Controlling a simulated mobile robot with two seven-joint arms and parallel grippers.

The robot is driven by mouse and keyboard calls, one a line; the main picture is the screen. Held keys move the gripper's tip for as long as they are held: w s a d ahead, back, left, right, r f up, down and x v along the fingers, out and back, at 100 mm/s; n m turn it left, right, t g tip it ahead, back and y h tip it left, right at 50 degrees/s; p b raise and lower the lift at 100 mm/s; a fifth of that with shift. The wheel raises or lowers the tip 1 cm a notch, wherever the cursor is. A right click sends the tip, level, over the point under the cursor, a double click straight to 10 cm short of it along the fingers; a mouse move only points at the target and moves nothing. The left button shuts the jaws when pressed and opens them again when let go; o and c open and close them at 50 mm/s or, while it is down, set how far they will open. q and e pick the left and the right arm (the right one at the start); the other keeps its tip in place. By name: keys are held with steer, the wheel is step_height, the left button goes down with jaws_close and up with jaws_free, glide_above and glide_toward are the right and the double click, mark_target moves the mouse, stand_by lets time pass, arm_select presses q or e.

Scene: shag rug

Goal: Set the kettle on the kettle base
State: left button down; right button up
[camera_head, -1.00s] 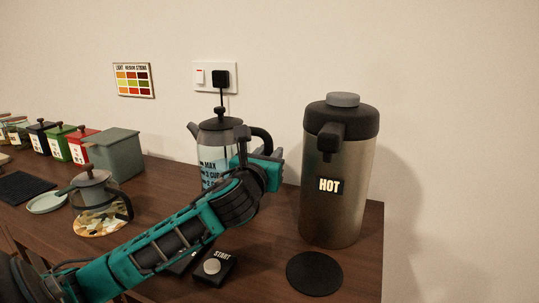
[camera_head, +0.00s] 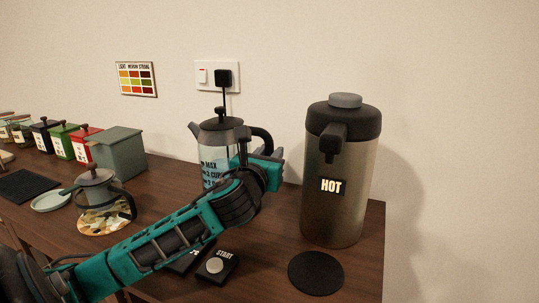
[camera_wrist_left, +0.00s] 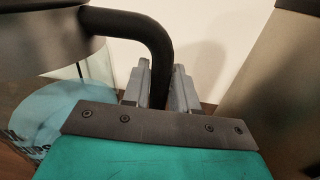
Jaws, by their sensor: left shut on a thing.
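The kettle (camera_head: 214,148) is a clear glass vessel with a dark lid, spout and curved black handle, and it stands upright at the back of the counter below the wall socket. My left gripper (camera_head: 266,160) is at its right side, shut on the black handle. In the left wrist view the handle (camera_wrist_left: 154,45) runs down between the two grey fingers (camera_wrist_left: 158,85). The kettle's lower part and whatever lies under it are hidden behind my left arm, so I cannot tell whether it rests on the kettle base. My right gripper is not in view.
A steel hot-water dispenser (camera_head: 340,190) stands close to the right, with a round black mat (camera_head: 316,273) in front. A START button box (camera_head: 217,265) lies near my arm. A glass teapot (camera_head: 98,195), a grey-green box (camera_head: 118,155) and coloured canisters (camera_head: 84,144) stand left.

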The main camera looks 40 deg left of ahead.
arm_select(q)
steer(key=shift+r+p, duration=0.3)
steer(key=shift+r, duration=0.05)
steer(key=shift+f+b, duration=0.35)
steer(key=shift+f, duration=0.3)
stand_by(0.4)
steer(key=c, duration=1.2)
jaws_free()
steer(key=shift+f, duration=0.45)
steer(key=shift+p+v, duration=0.95)
steer(key=shift+v, duration=4.65)
steer(key=shift+w+r, duration=0.1)
steer(key=shift+r, duration=0.05)
